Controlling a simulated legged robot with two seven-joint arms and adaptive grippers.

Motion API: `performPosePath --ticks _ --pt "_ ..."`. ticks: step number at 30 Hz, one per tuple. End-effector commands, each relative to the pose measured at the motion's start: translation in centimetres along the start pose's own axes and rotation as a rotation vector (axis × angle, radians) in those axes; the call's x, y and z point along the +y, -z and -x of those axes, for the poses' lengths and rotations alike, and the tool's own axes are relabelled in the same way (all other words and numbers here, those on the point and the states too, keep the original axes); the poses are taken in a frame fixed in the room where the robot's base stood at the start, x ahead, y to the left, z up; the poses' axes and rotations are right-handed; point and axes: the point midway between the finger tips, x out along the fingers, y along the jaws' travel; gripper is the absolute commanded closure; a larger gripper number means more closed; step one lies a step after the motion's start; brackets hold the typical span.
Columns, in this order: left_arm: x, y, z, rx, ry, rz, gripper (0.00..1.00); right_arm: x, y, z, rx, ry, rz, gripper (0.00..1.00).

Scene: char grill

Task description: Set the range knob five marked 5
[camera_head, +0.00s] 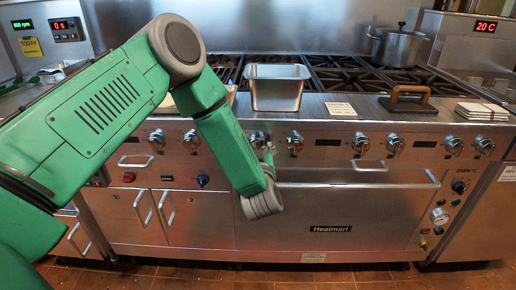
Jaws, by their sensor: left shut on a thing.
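A row of silver range knobs runs along the front panel of the steel range. My left arm comes in from the left, and its wrist hangs in front of the panel. My left gripper (267,150) is small in the picture and partly hidden behind the wrist. It is shut on a range knob (257,138) left of the middle of the panel. Another knob (295,142) stands free just right of it. The number marks on the knobs are too small to read. My right gripper is not in view.
Below the panel are an oven door (330,215) with a long handle (355,185) and cabinet doors at the left. A steel pan (276,88) stands on the top, a pot (397,47) on the back burners. A wooden-handled press (408,100) lies at the right.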

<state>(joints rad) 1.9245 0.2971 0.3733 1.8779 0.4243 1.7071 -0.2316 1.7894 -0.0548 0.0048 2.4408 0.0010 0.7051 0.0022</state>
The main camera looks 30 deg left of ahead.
Motion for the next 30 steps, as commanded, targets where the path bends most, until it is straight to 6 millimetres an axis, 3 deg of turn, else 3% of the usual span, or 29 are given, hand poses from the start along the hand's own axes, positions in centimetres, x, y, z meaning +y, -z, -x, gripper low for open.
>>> performPosePath --ticks 8,30 --pt "0.01 0.08 -0.26 -0.004 0.005 0.099 0.88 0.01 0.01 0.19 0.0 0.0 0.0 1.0" --pt "-0.12 0.13 -0.37 -0.041 0.014 0.66 0.88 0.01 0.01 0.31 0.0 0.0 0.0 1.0"
